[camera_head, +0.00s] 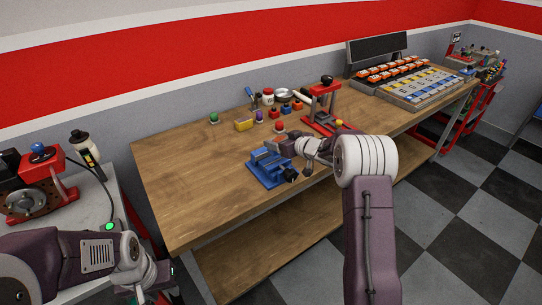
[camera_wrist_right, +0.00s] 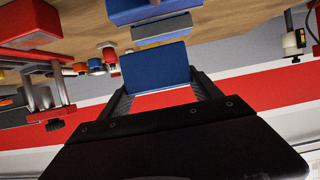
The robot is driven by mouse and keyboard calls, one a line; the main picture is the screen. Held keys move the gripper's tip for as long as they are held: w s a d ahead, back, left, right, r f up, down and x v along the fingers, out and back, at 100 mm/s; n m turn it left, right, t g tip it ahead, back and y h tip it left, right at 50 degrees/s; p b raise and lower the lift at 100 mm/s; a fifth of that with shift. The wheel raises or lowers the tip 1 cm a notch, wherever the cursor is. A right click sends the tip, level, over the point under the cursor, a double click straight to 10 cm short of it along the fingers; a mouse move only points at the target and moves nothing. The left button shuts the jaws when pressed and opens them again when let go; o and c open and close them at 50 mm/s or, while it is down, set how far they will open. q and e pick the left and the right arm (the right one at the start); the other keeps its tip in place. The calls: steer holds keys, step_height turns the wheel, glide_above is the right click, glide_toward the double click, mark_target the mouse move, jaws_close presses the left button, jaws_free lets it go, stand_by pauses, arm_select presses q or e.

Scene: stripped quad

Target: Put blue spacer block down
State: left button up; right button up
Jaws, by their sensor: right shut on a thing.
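The blue spacer block (camera_wrist_right: 155,67) is between the fingers of my right gripper (camera_wrist_right: 160,92) in the right wrist view. My right gripper is shut on it. In the head view my right gripper (camera_head: 280,146) is at the far side of a blue vise (camera_head: 263,177) on the bench, and I cannot make out the block there. In the right wrist view the vise (camera_wrist_right: 167,13) shows just beyond the block; I cannot tell whether they touch. My left gripper (camera_head: 158,297) is low at the left, cut off by the frame edge, its fingers unclear.
The wooden bench (camera_head: 185,175) is clear on its left. A red press (camera_head: 322,108) stands right of the vise. Trays of parts (camera_head: 425,88) fill the far right end.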

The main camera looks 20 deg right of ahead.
steer(key=shift+w+a+f, duration=0.5)
steer(key=shift+a, duration=0.15)
steer(key=shift+w+a+f, duration=0.45)
steer(key=shift+w+a, duration=0.05)
steer(key=shift+a, duration=0.1)
step_height(320, 180, down, 4)
steer(key=shift+f+b, duration=0.1)
steer(key=shift+b, duration=0.45)
steer(key=shift+s, duration=0.1)
steer(key=o, duration=1.9)
steer(key=shift+f, duration=0.1)
